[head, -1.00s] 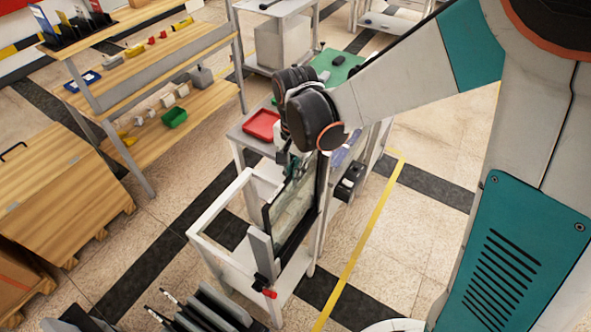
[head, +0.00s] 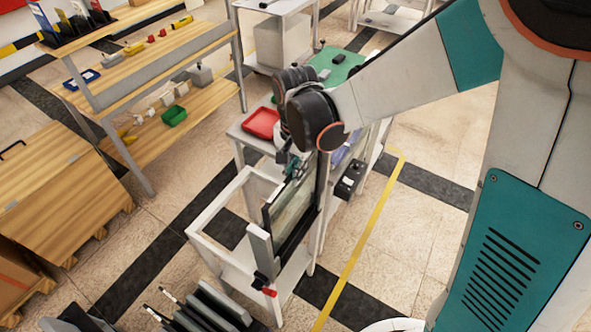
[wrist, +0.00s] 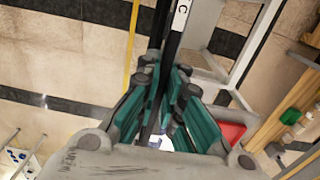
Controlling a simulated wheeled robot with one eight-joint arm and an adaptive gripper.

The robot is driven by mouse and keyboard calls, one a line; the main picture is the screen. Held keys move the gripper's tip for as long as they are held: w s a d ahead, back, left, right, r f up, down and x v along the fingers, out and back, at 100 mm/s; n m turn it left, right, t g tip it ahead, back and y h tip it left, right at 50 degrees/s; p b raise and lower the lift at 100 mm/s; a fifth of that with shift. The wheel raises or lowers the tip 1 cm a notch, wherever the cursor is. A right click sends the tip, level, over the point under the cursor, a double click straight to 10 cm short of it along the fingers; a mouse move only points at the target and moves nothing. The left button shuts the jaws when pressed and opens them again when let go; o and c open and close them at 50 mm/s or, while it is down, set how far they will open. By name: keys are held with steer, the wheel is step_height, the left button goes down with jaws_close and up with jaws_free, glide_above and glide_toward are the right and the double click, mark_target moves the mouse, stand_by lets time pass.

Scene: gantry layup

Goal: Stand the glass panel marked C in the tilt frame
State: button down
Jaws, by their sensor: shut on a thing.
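The glass panel marked C (head: 290,212) is a clear, dark-edged sheet, standing steeply upright at the white tilt frame stand (head: 213,247). Its white C label (wrist: 181,17) shows near the top of the wrist view. A grey post (head: 260,250) with a red knob stands at the panel's near edge. My gripper (head: 291,166) is shut on the panel's upper edge; the teal fingers (wrist: 163,85) close around it in the wrist view. The panel's lower edge is partly hidden by the stand, so I cannot tell whether it is fully seated.
A table with a red tray (head: 261,123) and a green mat (head: 342,66) stands just behind. Several dark panels sit in a rack (head: 205,310) at the front. Wooden shelves (head: 150,135) are at left. Open floor with a yellow line (head: 362,238) lies at right.

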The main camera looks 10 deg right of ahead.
steer(key=c, duration=1.7)
jaws_free()
steer(key=shift+o, duration=0.2)
